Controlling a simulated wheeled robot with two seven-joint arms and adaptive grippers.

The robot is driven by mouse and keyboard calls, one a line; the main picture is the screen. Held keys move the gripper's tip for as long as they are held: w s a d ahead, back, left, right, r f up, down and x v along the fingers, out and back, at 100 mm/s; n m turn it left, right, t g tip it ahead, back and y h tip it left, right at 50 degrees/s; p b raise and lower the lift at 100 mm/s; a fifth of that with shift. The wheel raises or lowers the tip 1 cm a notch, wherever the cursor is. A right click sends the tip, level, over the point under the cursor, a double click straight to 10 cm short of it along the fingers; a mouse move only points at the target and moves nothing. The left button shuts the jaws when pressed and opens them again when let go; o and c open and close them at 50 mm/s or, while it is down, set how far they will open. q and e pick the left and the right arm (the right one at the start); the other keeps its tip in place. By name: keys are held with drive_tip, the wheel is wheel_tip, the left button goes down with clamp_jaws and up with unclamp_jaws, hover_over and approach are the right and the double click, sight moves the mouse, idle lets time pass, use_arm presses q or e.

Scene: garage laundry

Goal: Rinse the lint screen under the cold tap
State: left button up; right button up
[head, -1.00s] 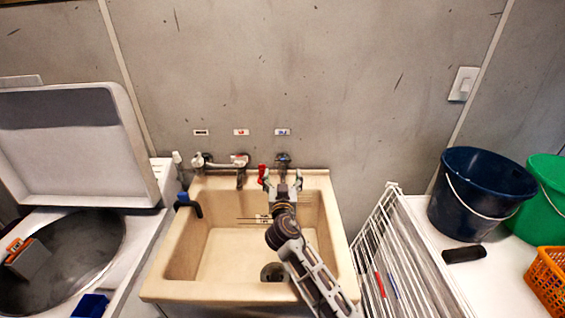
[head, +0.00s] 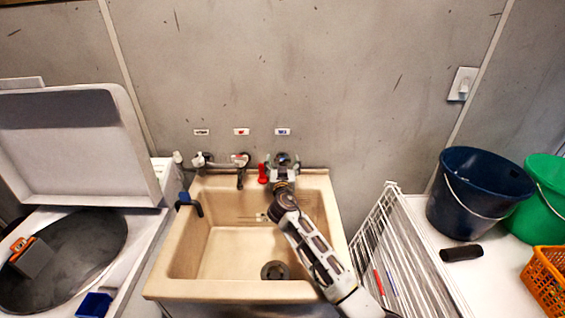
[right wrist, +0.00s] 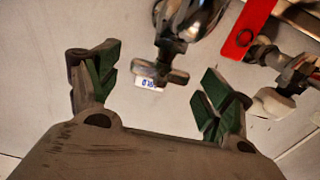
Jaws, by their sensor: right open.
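My right gripper (head: 281,165) is open at the cold tap (head: 283,157), at the right of the wall row under a blue-marked label. No lint screen can be made out for sure; a grey piece with an orange part (head: 31,256) lies in the open drum at left. A thin dark line shows low on the sink's back wall, partly behind my arm. My left gripper is not in view.
The beige sink (head: 177,255) looks empty, with a dark drain (head: 274,271). A red tag (head: 263,173) hangs close left of my gripper. A white wire rack (head: 375,250) and a blue bucket (head: 478,190) stand right.

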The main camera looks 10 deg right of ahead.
drive_tip(key=shift+w, duration=0.25)
drive_tip(key=shift+c, duration=0.5)
drive_tip(key=c, duration=0.9)
drive_tip(key=shift+d, duration=0.1)
